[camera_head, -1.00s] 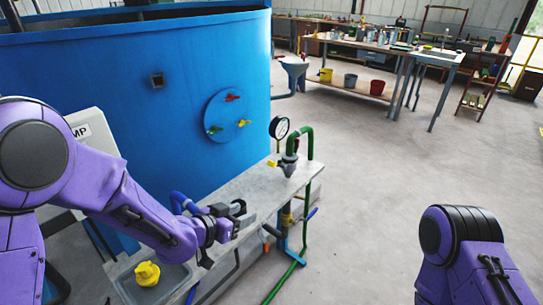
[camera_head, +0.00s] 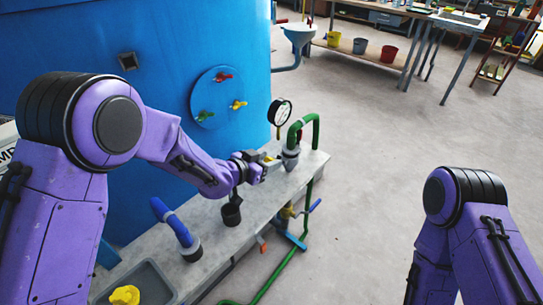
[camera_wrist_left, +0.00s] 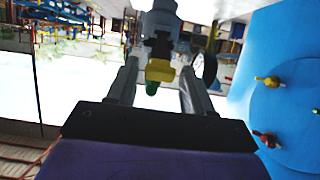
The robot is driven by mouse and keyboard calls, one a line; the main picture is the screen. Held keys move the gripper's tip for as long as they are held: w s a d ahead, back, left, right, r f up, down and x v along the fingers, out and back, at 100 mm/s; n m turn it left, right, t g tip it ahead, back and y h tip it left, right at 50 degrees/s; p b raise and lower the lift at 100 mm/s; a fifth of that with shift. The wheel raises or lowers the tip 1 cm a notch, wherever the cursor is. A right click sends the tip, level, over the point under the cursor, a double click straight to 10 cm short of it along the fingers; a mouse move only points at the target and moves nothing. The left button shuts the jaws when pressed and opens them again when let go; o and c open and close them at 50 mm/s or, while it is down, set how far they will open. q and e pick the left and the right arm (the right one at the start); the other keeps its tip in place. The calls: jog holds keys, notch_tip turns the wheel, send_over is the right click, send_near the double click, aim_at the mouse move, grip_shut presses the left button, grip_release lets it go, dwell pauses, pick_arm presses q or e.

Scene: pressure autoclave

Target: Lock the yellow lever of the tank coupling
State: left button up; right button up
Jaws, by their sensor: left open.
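The tank coupling (camera_head: 291,157) is a grey fitting under a green pipe on the bench. Its yellow lever (camera_wrist_left: 160,70) shows in the left wrist view with a green part at one end. In the head view my gripper mostly hides the lever. My left gripper (camera_head: 268,162) is at the coupling's left side. In the left wrist view the left gripper (camera_wrist_left: 160,82) is open, with one finger on each side of the lever. I cannot tell whether the fingers touch it. My right gripper is out of view; only part of its arm shows.
The blue tank (camera_head: 90,50) stands close behind, with a plate (camera_head: 215,92) bearing red, yellow and green handles. A round gauge (camera_head: 280,112) stands beside the coupling. A blue pipe (camera_head: 177,225) rises from the grey bench (camera_head: 225,235). Open floor lies to the right.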

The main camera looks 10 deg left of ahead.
aim_at(274, 159)
pick_arm(q)
jog(key=shift+x, duration=0.75)
jog(key=shift+w+d+f, duration=0.1)
jog(key=shift+w+d, duration=0.1)
jog(key=shift+w, duration=0.05)
